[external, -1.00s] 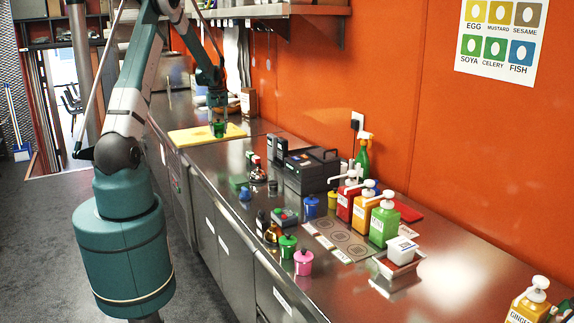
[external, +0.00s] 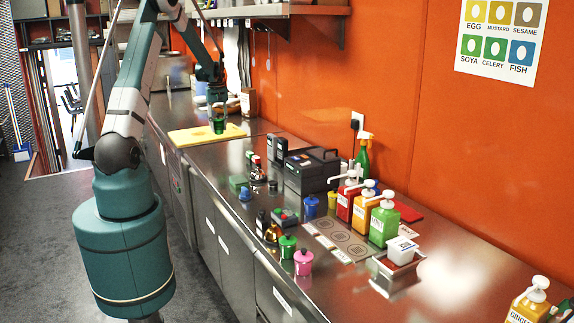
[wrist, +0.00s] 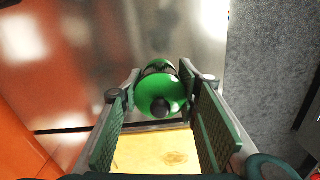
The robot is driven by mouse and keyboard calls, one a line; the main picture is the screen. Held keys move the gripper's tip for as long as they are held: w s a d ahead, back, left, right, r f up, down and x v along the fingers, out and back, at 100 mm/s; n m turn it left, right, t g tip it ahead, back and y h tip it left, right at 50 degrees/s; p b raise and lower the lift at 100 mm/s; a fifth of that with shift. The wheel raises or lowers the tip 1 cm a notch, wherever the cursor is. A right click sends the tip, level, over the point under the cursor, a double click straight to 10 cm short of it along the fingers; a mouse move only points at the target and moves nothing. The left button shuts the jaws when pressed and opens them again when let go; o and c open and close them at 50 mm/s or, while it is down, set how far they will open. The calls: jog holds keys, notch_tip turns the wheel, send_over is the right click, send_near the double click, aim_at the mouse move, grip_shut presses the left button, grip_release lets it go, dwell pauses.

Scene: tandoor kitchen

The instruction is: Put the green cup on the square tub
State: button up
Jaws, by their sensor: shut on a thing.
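The green cup (external: 218,126) is held just above the yellow board at the far end of the counter. In the wrist view the cup (wrist: 160,90) shows a round green top with a dark knob, between the two fingers. My gripper (external: 217,114) is shut on it from above; it also shows in the wrist view (wrist: 158,98). A low green square container (external: 238,184) stands on the counter nearer the camera. I cannot tell which is the task's tub.
The yellow board (external: 190,137) lies under my gripper. A black box-shaped appliance (external: 311,170), small bottles and coloured lidded pots crowd the middle of the counter. Pump bottles (external: 384,222) stand along the wall side. The front right counter is mostly clear.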

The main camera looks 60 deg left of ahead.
notch_tip(320, 180, up, 13)
jog(key=shift+f, duration=0.1)
jog(key=w+d+m, duration=0.2)
jog(key=w+d, duration=0.7)
jog(key=d, duration=0.4)
jog(key=w+d+m, duration=0.2)
jog(key=w+d, duration=0.7)
jog(key=d, duration=0.3)
jog(key=w+d+m, duration=0.2)
jog(key=w+d, duration=0.7)
jog(key=d, duration=0.4)
jog(key=w+d+m, duration=0.2)
jog(key=w+d, duration=0.2)
jog(key=d, duration=1.2)
jog(key=s+d+m, duration=0.2)
jog(key=d+m, duration=0.2)
jog(key=d, duration=3.1)
jog(key=s+d+m, duration=0.1)
jog(key=s+d, duration=0.4)
jog(key=d, duration=0.6)
jog(key=s+d+m, duration=0.2)
jog(key=s+d, duration=0.3)
jog(key=d, duration=0.5)
jog(key=s+d+m, duration=0.1)
jog(key=s+d, duration=0.4)
jog(key=d, duration=0.6)
jog(key=shift+a+f, duration=0.15)
jog(key=shift+f, duration=1.15)
jog(key=shift+a+f, duration=0.1)
jog(key=shift+f, duration=1.2)
